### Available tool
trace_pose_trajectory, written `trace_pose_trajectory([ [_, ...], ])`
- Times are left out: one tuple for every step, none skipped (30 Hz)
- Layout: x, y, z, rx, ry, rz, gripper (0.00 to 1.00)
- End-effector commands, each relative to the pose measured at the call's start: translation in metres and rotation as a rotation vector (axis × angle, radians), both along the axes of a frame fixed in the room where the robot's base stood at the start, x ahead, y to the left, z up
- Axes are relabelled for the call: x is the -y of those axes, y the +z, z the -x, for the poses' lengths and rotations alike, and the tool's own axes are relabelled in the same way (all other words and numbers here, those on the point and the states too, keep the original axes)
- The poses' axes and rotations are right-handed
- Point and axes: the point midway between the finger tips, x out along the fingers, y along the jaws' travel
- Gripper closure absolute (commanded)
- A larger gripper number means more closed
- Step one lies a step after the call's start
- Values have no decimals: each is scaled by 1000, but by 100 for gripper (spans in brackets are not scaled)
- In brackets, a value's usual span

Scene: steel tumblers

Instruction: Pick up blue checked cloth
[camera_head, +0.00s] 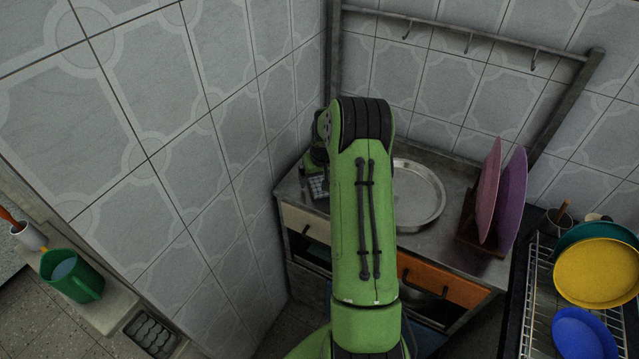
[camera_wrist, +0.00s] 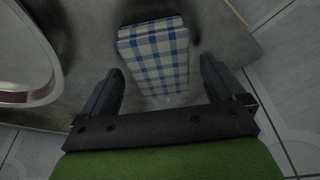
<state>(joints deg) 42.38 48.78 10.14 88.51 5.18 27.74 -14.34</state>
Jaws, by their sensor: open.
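The blue checked cloth (camera_wrist: 160,62) lies folded on the steel counter (camera_wrist: 95,30) in the wrist view. In the head view a small part of the cloth (camera_head: 319,187) shows at the counter's left end, beside my green arm. My gripper (camera_wrist: 163,80) is open. Its two dark fingers are apart, one to each side of the near part of the cloth, and nothing is clamped between them. I cannot tell the exact height of the fingertips over the counter.
A round steel tray (camera_head: 420,195) lies right of the cloth, and its rim (camera_wrist: 45,90) shows in the wrist view. A wooden rack with pink and purple plates (camera_head: 512,195) stands farther right. The tiled wall (camera_head: 240,150) is close on the left.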

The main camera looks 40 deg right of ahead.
Motion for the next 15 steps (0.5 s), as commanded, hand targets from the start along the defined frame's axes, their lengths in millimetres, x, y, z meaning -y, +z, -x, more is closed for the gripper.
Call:
trace_pose_trajectory([
  [0, 1, 0, 0, 0, 0, 4],
  [0, 1, 0, 0, 0, 0, 4],
  [0, 1, 0, 0, 0, 0, 4],
  [0, 1, 0, 0, 0, 0, 4],
  [0, 0, 0, 0, 0, 0, 4],
  [0, 0, 0, 0, 0, 0, 4],
  [0, 0, 0, 0, 0, 0, 4],
  [0, -1, 0, 0, 0, 1, 4],
  [0, -1, 0, 0, 0, 1, 4],
  [0, -2, 0, 0, 0, 1, 4],
  [0, -2, 0, 0, 0, 1, 4],
  [0, -3, 0, 0, 0, 1, 4],
  [0, -3, 0, 0, 0, 1, 4],
  [0, -3, 0, 0, -1, 1, 4],
  [0, -4, 0, 0, -1, 1, 4],
])
